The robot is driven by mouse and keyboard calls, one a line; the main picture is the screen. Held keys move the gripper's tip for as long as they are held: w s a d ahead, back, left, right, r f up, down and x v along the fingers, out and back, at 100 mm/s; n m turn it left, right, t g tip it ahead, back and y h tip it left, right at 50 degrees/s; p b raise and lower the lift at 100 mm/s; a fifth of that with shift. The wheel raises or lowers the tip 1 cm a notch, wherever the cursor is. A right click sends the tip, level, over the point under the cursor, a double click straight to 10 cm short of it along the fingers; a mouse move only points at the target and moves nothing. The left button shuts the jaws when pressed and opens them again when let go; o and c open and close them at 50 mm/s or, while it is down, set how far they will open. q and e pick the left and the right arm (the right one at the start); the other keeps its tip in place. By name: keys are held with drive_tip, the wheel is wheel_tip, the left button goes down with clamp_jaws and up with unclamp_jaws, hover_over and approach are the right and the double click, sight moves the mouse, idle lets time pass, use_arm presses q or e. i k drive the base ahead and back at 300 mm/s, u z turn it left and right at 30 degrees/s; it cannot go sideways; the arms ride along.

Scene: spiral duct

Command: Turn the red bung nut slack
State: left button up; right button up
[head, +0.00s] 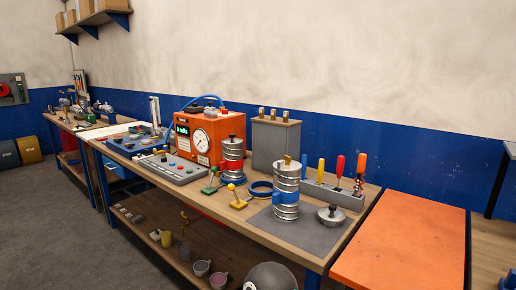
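Two ribbed metal duct pieces stand on the wooden workbench (335,236). The farther duct piece (232,170) has a red band (233,148) around it and a dark knob-like part on top. The nearer duct piece (287,212) has a blue band and a brass-coloured fitting (288,160) on top, and stands at the edge of a grey mat (310,234). The red bung nut cannot be made out for certain at this size. Neither of my grippers is in view.
An orange box with a gauge (195,143) stands behind the ducts. A rack with several coloured-handled tools (335,193) and a round metal lid (331,217) are to the right. An orange-topped table (405,240) is clear. Small levers (235,197) stand left of the nearer duct.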

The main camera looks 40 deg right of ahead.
sight(288, 159)
drive_tip(key=u, duration=0.05)
drive_tip(key=i, duration=1.85)
drive_tip(key=z, duration=1)
drive_tip(key=i, duration=0.15)
drive_tip(key=z, duration=2.3)
drive_tip(key=i, duration=0.6)
drive_tip(key=u, duration=0.1)
drive_tip(key=k, duration=0.6)
drive_tip(key=z, duration=0.15)
